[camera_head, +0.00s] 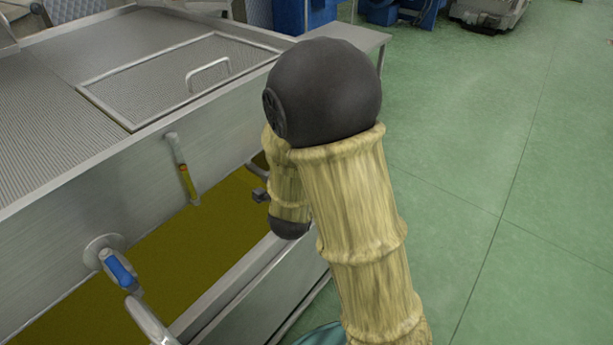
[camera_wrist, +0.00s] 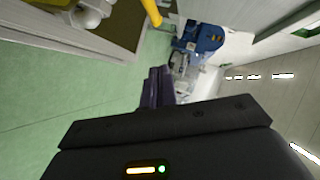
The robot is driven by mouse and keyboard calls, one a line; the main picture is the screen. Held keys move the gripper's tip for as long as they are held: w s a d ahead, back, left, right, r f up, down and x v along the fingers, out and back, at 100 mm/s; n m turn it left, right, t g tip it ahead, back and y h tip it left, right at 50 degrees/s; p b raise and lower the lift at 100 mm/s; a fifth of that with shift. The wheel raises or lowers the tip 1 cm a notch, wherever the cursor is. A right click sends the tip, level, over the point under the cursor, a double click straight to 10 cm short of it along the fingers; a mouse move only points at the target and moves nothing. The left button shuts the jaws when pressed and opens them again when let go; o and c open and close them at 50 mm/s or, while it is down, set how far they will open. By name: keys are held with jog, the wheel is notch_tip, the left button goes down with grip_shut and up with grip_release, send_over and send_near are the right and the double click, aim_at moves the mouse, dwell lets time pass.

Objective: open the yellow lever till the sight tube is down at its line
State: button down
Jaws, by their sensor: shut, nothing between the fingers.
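The sight tube (camera_head: 182,168) stands on the tank's front wall in the head view. Its upper part is pale and its lower part holds yellow liquid. A small red mark sits near the top of the liquid; the exact gap is too small to tell. In the wrist view a yellow bar (camera_wrist: 151,12), which looks like the yellow lever, is cut by the top edge. My gripper (camera_wrist: 157,72) is shut and empty, its dark fingertips apart from the bar and below it in the picture. In the head view my arm hides the gripper, and no yellow lever shows.
A blue lever (camera_head: 118,268) sits on a valve at the tank's left front. The tank (camera_head: 60,215) has a grated lid with a handle (camera_head: 208,75). Yellow-green liquid fills the trough (camera_head: 190,250) below. Green floor (camera_head: 500,170) at the right is clear. Blue machines stand at the back.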

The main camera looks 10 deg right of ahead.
jog(key=b+v, duration=0.1)
jog(key=b, duration=0.1)
jog(key=b+v, duration=0.1)
jog(key=b, duration=0.1)
jog(key=shift+s+d+r, duration=0.15)
jog(key=shift+s, duration=0.25)
jog(key=s+d+f+n+g+y, duration=0.1)
jog(key=s+f+n+g+y, duration=0.5)
jog(key=s+n+g, duration=0.7)
notch_tip(320, 180, up, 26)
jog(key=s+n+t+p, duration=0.1)
jog(key=n+p, duration=0.4)
jog(key=p, duration=2.2)
jog(key=shift+s+d+t+h, duration=0.2)
jog(key=shift+s+t+h, duration=0.15)
jog(key=shift+t, duration=0.55)
